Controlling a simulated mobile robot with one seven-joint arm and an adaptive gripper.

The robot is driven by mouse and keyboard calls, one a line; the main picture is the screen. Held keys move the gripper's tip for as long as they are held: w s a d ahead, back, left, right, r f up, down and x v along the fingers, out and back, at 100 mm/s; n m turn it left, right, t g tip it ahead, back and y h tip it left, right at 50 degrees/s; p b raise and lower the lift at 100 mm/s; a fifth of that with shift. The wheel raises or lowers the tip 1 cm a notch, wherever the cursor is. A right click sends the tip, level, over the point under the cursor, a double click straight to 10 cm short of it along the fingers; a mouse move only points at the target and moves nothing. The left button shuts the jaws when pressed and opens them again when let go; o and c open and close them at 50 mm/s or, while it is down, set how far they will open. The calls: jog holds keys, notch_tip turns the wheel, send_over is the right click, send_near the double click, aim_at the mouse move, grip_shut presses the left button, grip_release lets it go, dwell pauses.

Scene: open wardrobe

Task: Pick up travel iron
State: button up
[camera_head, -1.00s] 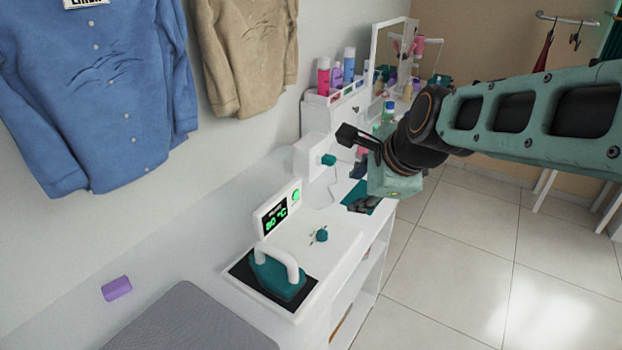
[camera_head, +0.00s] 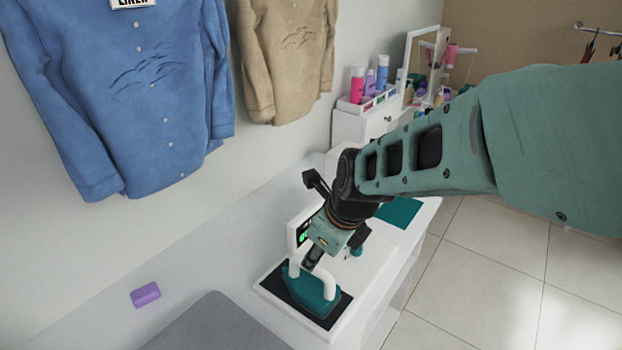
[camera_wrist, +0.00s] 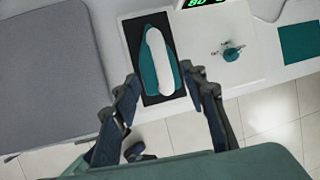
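The travel iron is teal with a white arched handle; in the head view the iron (camera_head: 318,299) rests on a black pad in a white stand. In the wrist view the iron (camera_wrist: 149,72) lies lengthwise on the black pad, ahead of my fingertips. Whether a finger touches the handle cannot be told.
A grey ironing pad (camera_head: 215,325) lies left of the stand. A purple block (camera_head: 146,294) sits on the white counter near the wall. A teal mat (camera_head: 398,213) lies beyond the stand. Blue (camera_head: 130,90) and beige shirts hang behind. Tiled floor is open at right.

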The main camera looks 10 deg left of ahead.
jog(key=b, duration=0.1)
send_near(307, 276)
jog(key=shift+a+b+x, duration=0.25)
jog(key=shift+b+x, duration=0.55)
jog(key=shift+x, duration=0.85)
jog(key=shift+r, duration=0.15)
jog(key=shift+c, duration=0.2)
jog(key=c, duration=1)
jog(key=shift+w+r, duration=0.1)
grip_shut()
